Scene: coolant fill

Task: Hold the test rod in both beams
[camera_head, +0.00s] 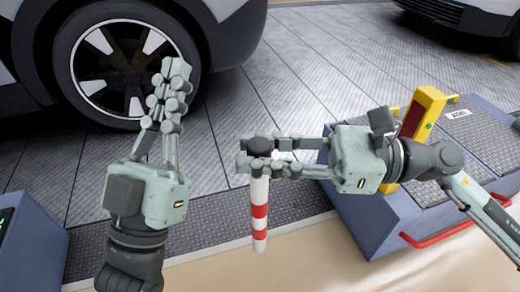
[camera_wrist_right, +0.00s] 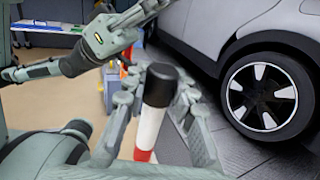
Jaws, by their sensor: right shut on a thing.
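The test rod (camera_head: 260,212) is red and white striped with a black top. It hangs upright from my right gripper (camera_head: 258,158), whose fingers are shut around it just below the black cap. In the right wrist view the rod (camera_wrist_right: 154,115) stands between the two fingers, its lower end out of frame. My left gripper (camera_head: 172,80) is empty, left of the rod, with its fingertips together, pointing up toward the car wheel. A yellow post (camera_head: 430,100) with a dark red panel stands behind my right gripper. No beams are visible.
The yellow post is on a blue-grey platform (camera_head: 375,220) with a red handle (camera_head: 437,234). Another blue-grey cabinet (camera_head: 35,245) is at lower left. A car wheel (camera_head: 122,65) is at the upper left. The grey plank floor (camera_head: 290,75) between is clear.

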